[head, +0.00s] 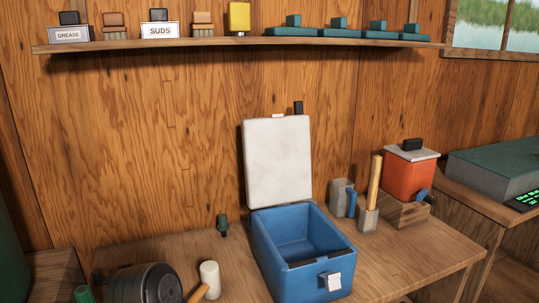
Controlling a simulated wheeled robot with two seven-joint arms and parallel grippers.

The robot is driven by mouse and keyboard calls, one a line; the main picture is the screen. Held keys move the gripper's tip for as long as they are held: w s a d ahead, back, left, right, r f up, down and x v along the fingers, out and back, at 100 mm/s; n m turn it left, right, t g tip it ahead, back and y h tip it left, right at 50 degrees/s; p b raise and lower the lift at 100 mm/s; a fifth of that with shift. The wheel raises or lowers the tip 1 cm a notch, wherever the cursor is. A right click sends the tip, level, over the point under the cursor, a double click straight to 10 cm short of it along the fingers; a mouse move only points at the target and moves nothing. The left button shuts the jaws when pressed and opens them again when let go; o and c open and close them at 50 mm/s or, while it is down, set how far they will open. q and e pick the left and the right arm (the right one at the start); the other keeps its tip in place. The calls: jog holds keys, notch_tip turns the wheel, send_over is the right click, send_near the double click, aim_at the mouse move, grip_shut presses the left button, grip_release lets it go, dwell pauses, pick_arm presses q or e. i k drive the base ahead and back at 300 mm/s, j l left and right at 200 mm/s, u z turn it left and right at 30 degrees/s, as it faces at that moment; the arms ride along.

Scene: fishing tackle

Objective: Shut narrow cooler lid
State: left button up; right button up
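A narrow blue cooler (285,260) stands on the wooden table, and its inside looks empty. Its white lid (278,162) is open and stands upright at the back edge, near the wall. A white latch (332,281) sits on the cooler's front face. A small dark piece shows at the lid's top edge. Neither of my grippers shows in the head view.
A shelf (240,44) runs above.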

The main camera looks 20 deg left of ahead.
aim_at(277, 161)
jog(key=i+l+u, duration=0.1)
jog(key=i+u, duration=0.25)
jog(key=i+l+u, duration=0.2)
jog(key=i+u, duration=0.15)
